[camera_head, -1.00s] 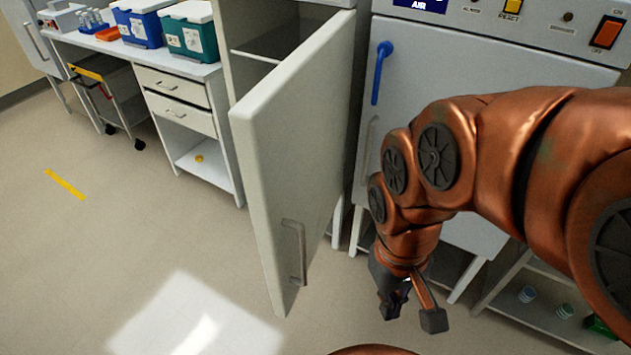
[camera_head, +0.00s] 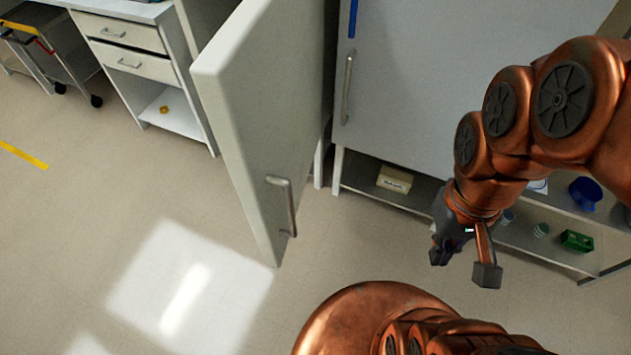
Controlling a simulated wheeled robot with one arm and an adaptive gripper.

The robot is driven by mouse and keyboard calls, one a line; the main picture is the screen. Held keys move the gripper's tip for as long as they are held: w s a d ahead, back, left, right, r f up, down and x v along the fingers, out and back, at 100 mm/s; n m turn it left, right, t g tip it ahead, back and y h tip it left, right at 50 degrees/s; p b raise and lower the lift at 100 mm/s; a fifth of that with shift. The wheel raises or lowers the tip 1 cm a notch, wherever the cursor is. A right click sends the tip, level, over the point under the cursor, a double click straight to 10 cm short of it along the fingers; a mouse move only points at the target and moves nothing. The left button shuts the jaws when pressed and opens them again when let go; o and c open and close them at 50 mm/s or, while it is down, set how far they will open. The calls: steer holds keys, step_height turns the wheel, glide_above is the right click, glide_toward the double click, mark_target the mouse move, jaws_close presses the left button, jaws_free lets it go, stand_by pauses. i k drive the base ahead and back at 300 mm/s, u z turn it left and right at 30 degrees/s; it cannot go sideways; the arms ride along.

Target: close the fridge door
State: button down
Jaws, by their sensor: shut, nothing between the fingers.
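The fridge door (camera_head: 262,130) is a tall pale panel that stands wide open, its free edge swung out toward me, left of centre. Its bar handle (camera_head: 289,206) is low on the face turned to the right. The fridge body (camera_head: 205,20) shows only in part behind the door at the top, and its inside is mostly hidden. My gripper (camera_head: 464,266) is shut and empty. It points down over the floor, well right of the door handle and apart from the door.
A closed pale cabinet door (camera_head: 420,90) with a grey handle stands right of the fridge. A drawer unit (camera_head: 130,50) stands left. Floor before the door is clear.

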mark_target(258, 82)
steer(key=z, duration=0.75)
steer(key=k, duration=1)
steer(key=u, duration=2)
